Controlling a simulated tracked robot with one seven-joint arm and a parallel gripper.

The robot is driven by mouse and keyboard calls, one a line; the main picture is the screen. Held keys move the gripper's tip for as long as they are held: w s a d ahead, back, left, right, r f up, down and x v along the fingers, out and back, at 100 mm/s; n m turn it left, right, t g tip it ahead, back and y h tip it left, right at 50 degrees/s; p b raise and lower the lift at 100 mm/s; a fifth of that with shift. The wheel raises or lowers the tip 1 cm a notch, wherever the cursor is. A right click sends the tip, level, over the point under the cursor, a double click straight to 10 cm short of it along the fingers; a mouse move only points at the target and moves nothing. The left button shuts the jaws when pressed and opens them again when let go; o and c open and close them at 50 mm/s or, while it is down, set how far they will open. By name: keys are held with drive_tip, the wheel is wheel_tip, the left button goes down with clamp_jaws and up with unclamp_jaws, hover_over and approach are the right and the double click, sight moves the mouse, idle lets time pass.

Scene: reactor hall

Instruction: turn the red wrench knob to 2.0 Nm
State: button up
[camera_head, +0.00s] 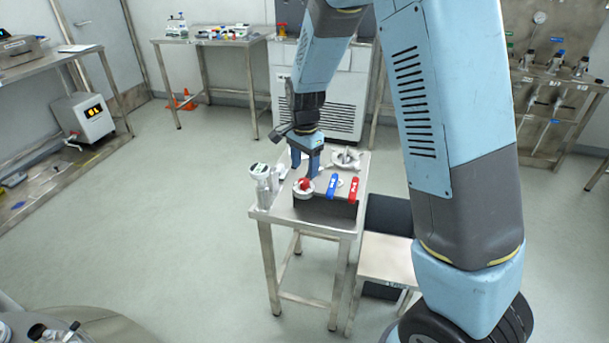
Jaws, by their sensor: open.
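A red knob (306,184) sits on a round white base at the front left of a small steel table (284,224). It looks like the wrench knob, but any scale or reading on it is too small to make out. My gripper (306,172) points down with its blue fingers apart and nothing visible between them. The fingertips are just above or behind the knob in the picture; I cannot tell whether they touch it.
A blue handle (333,183) and a red handle (354,188) stand right of the knob on a dark block (323,209). A grey-white device (263,184) stands at the table's left edge. White fittings (346,158) lie behind. A lower table (386,260) adjoins on the right.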

sight(305, 180)
wheel_tip(305, 180, up, 9)
drive_tip(key=shift+f, duration=0.15)
idle(0.4)
drive_tip(key=s+d+r+n+t+y, duration=0.1)
drive_tip(key=s+d+r+n+t, duration=0.3)
drive_tip(key=s+d+r, duration=0.8)
drive_tip(key=s+d+r+n, duration=0.2)
drive_tip(key=s+n, duration=0.1)
drive_tip(key=s, duration=0.4)
drive_tip(key=s+d+r+n+t+h, duration=0.1)
drive_tip(key=s+d+r+n, duration=0.1)
drive_tip(key=s, duration=0.5)
drive_tip(key=shift+s+d+n+t, duration=0.3)
drive_tip(key=shift+d+n, duration=0.2)
drive_tip(key=shift+d, duration=0.35)
drive_tip(key=shift+c, duration=0.2)
